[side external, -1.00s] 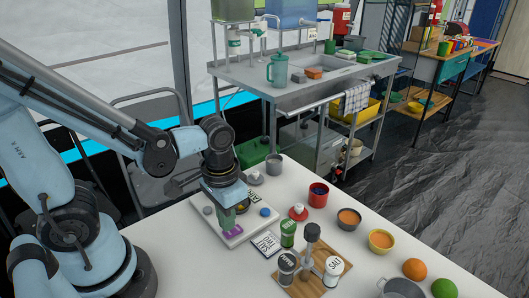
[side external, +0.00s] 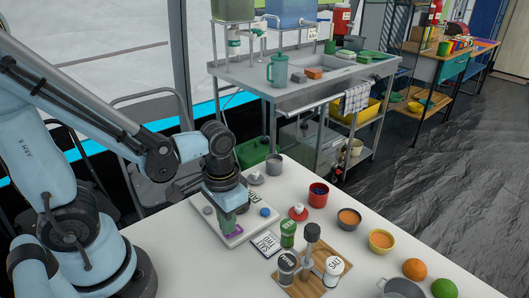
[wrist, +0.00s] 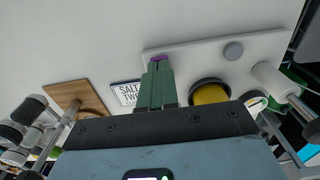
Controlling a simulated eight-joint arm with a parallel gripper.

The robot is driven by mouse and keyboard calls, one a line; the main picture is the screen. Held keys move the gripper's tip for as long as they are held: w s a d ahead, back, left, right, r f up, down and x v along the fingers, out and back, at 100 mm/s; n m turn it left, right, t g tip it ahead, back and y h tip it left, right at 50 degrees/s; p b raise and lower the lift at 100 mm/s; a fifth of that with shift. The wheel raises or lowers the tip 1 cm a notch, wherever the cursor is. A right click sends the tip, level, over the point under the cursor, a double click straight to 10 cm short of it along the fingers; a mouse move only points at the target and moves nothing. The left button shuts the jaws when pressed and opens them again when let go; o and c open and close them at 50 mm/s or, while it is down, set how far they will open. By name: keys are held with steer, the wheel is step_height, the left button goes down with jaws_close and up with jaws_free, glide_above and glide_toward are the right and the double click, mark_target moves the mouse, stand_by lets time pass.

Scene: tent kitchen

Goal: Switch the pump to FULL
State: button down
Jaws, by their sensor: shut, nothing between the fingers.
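A white panel (side external: 246,231) lies on the table under my gripper. A purple part (side external: 237,231) on it shows at my fingertips, and also in the wrist view (wrist: 158,58). My gripper (side external: 232,228) points down with its green fingers shut and empty; it appears to touch the purple part, though contact is not clear. In the wrist view the fingers (wrist: 157,75) reach the panel's edge beside that part. No FULL marking is legible, and the fingers partly hide the purple part.
A "SALT TWO" card (side external: 265,244) lies close right of the panel. A red cup (side external: 318,196) and bowls stand farther right.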

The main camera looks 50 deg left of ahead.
steer(key=shift+f, duration=0.4)
steer(key=shift+r, duration=3.5)
steer(key=w+a+r+t, duration=0.3)
steer(key=w+r+t, duration=0.1)
steer(key=t, duration=0.3)
steer(key=shift+w+r, duration=0.15)
steer(key=shift+w, duration=0.45)
steer(key=shift+a, duration=0.1)
